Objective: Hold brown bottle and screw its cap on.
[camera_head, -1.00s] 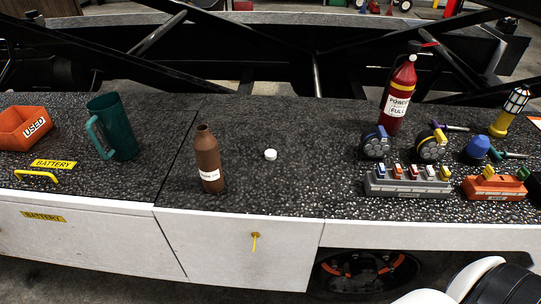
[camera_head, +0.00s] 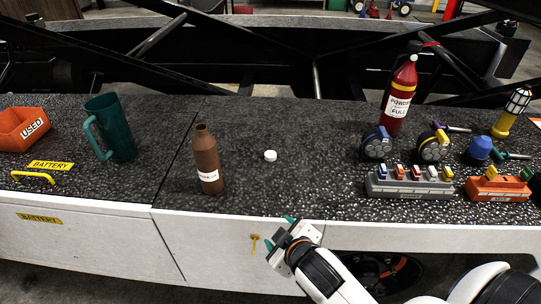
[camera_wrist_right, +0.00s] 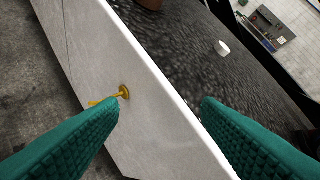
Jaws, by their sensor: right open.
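The brown bottle (camera_head: 207,160) stands upright and uncapped on the dark speckled counter in the head view, with a white label near its base. Its lower part shows at the top edge of the right wrist view (camera_wrist_right: 150,3). The white cap (camera_head: 270,156) lies on the counter to the right of the bottle, apart from it; it also shows in the right wrist view (camera_wrist_right: 222,47). My right gripper (camera_head: 281,233) is at the counter's front edge, below and nearer than the cap. Its green fingers are open and empty (camera_wrist_right: 160,118). My left gripper is out of view.
A green mug (camera_head: 112,128) and orange bin (camera_head: 22,128) stand left. A red extinguisher-like bottle (camera_head: 399,98), a grey battery rack (camera_head: 410,183) and an orange rack (camera_head: 497,188) stand right. A yellow key (camera_wrist_right: 122,93) sticks out of the white front panel. Counter around the cap is clear.

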